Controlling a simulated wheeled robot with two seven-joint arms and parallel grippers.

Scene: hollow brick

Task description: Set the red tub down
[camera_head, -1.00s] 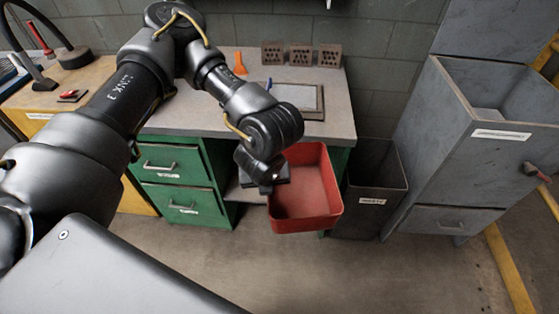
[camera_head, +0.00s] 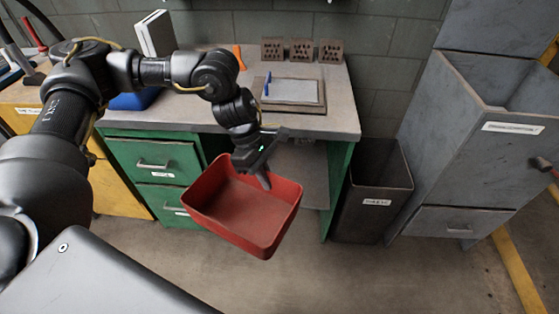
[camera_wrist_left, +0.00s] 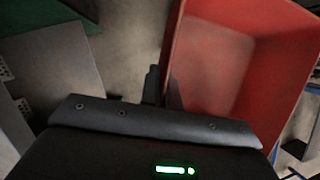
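The red tub (camera_head: 240,208) hangs in the air over the floor, in front of the workbench (camera_head: 335,125). It is open at the top, looks empty and is turned at an angle in the head view. My left gripper (camera_head: 262,178) is shut on the tub's far rim. In the left wrist view the two fingers (camera_wrist_left: 162,88) pinch the wall of the red tub (camera_wrist_left: 225,60), which fills the right side. My right gripper is not in view.
Three hollow bricks (camera_head: 301,49), an orange cone (camera_head: 239,57) and a framed board (camera_head: 290,92) are on the bench. A dark waste bin (camera_head: 372,195) stands right of the bench. The bench's front right corner is bare.

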